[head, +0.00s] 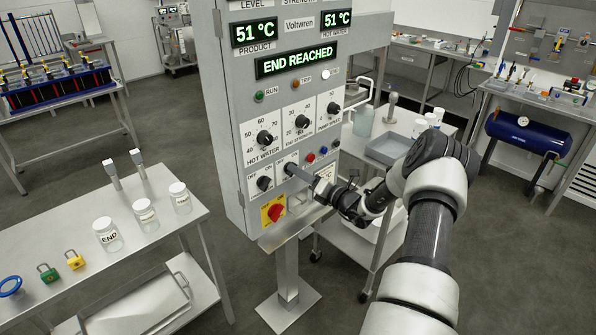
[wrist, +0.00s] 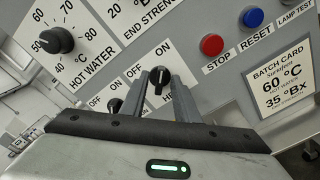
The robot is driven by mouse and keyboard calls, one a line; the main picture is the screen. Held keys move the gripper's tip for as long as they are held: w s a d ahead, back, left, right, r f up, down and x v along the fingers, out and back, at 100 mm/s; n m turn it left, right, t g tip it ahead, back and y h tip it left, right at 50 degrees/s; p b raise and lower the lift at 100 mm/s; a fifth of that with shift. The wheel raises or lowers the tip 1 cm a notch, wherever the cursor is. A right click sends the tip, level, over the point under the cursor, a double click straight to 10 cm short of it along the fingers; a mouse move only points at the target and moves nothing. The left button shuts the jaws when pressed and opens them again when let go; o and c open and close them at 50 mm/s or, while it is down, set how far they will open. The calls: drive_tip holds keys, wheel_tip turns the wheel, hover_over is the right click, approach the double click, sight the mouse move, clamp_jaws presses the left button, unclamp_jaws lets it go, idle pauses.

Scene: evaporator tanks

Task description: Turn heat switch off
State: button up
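The heat switch (wrist: 158,80) is a black rotary knob on the grey control panel, with OFF and ON printed above it and a label starting "HE" partly hidden by a finger. Its handle stands near upright in the wrist view, roughly in line with the ON label. My gripper (wrist: 159,78) has its two fingers apart, one on each side of the knob; I cannot tell whether they touch it.
A second OFF/ON knob (head: 264,183) sits close left. The red stop button (wrist: 211,45) and blue reset button (wrist: 252,17) are to the right. A red-on-yellow main switch (head: 273,210) is below. The display (head: 296,59) reads END REACHED. A bench with jars (head: 107,234) stands left.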

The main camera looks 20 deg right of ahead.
drive_tip(key=shift+w+a, duration=0.1)
drive_tip(key=shift+w, duration=0.3)
drive_tip(key=shift+c, duration=0.4)
clamp_jaws()
drive_tip(key=shift+f+n+b, duration=0.1)
drive_tip(key=shift+n+b, duration=0.2)
drive_tip(key=shift+b, duration=0.1)
drive_tip(key=n+b, duration=0.5)
drive_tip(key=b, duration=0.1)
drive_tip(key=n+b, duration=0.6)
drive_tip(key=b, duration=0.1)
drive_tip(key=n+b, duration=0.6)
drive_tip(key=shift+s+a+b, duration=0.15)
drive_tip(key=shift+a+b, duration=0.15)
drive_tip(key=shift+b, duration=0.1)
drive_tip(key=shift+n, duration=0.3)
